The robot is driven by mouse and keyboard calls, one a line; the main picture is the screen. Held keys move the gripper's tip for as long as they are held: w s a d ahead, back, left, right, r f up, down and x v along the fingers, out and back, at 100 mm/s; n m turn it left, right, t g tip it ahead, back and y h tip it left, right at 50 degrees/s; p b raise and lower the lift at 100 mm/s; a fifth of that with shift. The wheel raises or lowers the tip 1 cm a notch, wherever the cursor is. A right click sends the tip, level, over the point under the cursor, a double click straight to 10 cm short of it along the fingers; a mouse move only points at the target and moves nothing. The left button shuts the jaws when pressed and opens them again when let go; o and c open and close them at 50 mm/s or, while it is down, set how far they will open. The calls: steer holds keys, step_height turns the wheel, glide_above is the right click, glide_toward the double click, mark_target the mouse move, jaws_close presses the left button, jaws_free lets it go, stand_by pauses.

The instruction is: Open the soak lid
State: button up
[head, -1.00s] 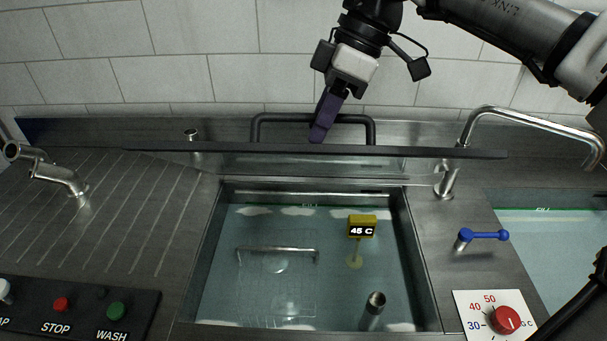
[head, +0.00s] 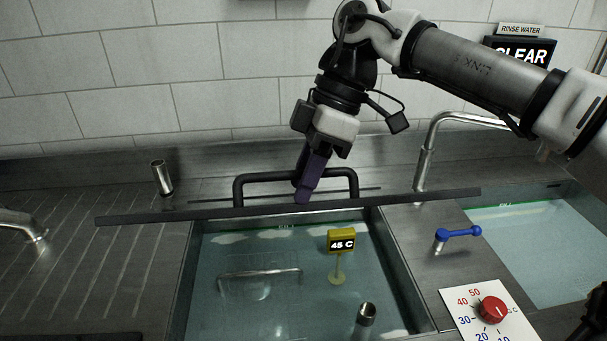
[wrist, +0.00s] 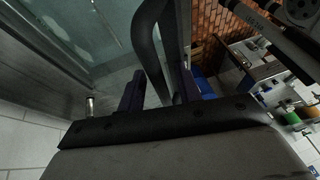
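The soak lid (head: 415,199) shows in the head view as a thin dark strip, seen nearly edge-on, above the far end of the soak tank (head: 192,285). Its black bar handle (head: 238,190) stands up behind the strip. The tank's water is uncovered in front of the lid.
A yellow 45 C marker (head: 341,240) and a short metal pipe (head: 364,320) stand in the tank. To the right are a tall tap (head: 427,150), a blue lever (head: 460,233), a red dial (head: 492,309) and a second basin (head: 525,235). The ribbed drainboard (head: 100,260) lies left.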

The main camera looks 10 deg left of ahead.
steer(key=shift+r, duration=0.1)
steer(key=shift+w+r+p, duration=0.45)
steer(key=shift+p, duration=0.2)
steer(key=w+d+r+p, duration=0.2)
steer(key=w+r+p, duration=0.1)
steer(key=w+r, duration=0.5)
steer(key=shift+w+d+r, duration=0.15)
steer(key=shift+w+r, duration=0.2)
steer(key=shift+w, duration=1.4)
